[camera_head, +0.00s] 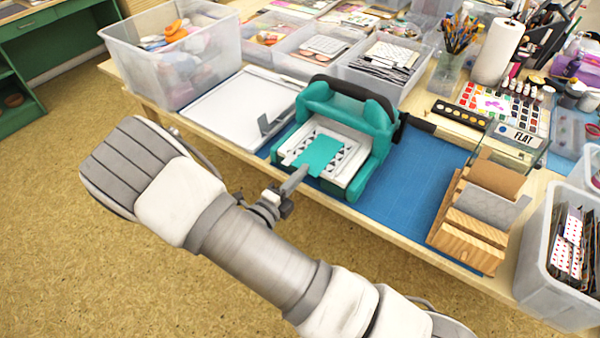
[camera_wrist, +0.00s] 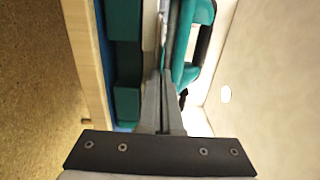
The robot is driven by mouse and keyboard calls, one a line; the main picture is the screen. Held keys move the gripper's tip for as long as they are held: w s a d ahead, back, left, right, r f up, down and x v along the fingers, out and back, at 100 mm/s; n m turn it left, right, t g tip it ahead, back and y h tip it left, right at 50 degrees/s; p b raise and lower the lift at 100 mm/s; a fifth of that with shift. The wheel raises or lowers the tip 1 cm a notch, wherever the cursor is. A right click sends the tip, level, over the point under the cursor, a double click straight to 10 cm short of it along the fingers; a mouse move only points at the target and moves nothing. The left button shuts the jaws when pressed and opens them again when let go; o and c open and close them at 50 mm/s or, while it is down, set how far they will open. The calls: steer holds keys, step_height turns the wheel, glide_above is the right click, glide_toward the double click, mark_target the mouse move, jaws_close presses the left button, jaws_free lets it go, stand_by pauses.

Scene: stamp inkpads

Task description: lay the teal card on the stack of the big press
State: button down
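The teal card (camera_head: 319,156) lies flat over the stack (camera_head: 338,147) of the big press, a white plate with a dark-patterned sheet. Whether the card rests fully on it or is slightly above cannot be told. The big press (camera_head: 372,118) is teal with a dark handle and stands on the blue mat. My gripper (camera_head: 299,175) reaches in from the front, its fingertips at the card's near edge. In the wrist view, the fingers (camera_wrist: 167,85) are close together, apparently pinching that edge; the card is edge-on and hard to make out there. The press (camera_wrist: 196,35) shows beside the fingers.
A white tray (camera_head: 228,105) lies left of the press, with a clear plastic bin (camera_head: 180,65) behind. A wooden stand (camera_head: 470,225) and a FLAT-labelled holder (camera_head: 515,143) are at right. The blue mat (camera_head: 420,175) between is clear.

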steer(key=c, duration=1)
jaws_free()
steer(key=shift+s, duration=0.1)
steer(key=p+v, duration=0.1)
steer(key=v, duration=0.4)
steer(key=p+v, duration=0.1)
steer(key=v, duration=1.6)
steer(key=shift+s+a+f, duration=0.1)
steer(key=shift+a, duration=0.05)
